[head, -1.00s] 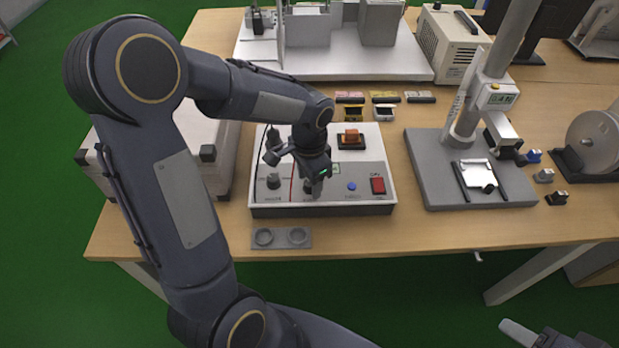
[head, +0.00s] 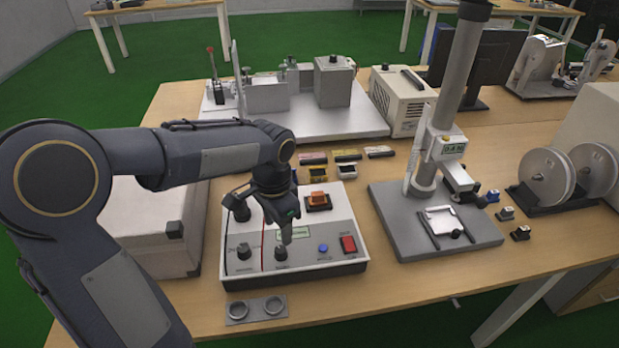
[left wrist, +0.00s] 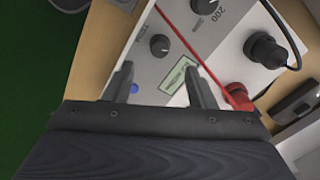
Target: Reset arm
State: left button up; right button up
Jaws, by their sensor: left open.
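My left arm comes in from the left in the head view, and its gripper (head: 284,232) hangs over the control box (head: 345,267), a white-edged box with a grey panel. In the left wrist view the two fingers (left wrist: 160,88) are apart with nothing between them. Past them lie a small greenish display (left wrist: 178,76), a black knob (left wrist: 159,45), a blue button (left wrist: 134,88) and a red plug with a red wire (left wrist: 237,95). In the head view the box also carries a red switch (head: 348,244) and an orange switch (head: 318,199). My right gripper is not in view.
A grey test stand with a column (head: 396,222) is right of the box. A plate with two rings (head: 232,312) lies in front. A white case (head: 150,245) is left, partly behind my arm. Spools (head: 546,178) stand at the right.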

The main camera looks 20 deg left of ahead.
pick_arm(q)
jog(key=s+d+r+n+t+h+p, duration=0.1)
jog(key=s+d+r+n+t+h, duration=0.1)
jog(key=s, duration=0.6)
jog(key=s+d+r+n+t+h+p, duration=0.1)
jog(key=s+d+r+n+t, duration=0.1)
jog(key=s+n, duration=0.4)
jog(key=s+r+t, duration=0.1)
jog(key=s+r, duration=0.1)
jog(key=s, duration=0.1)
jog(key=shift+t+h+p, duration=0.3)
jog(key=shift+h, duration=0.1)
jog(key=shift+d, duration=0.1)
jog(key=shift+c, duration=0.4)
dwell(1.4)
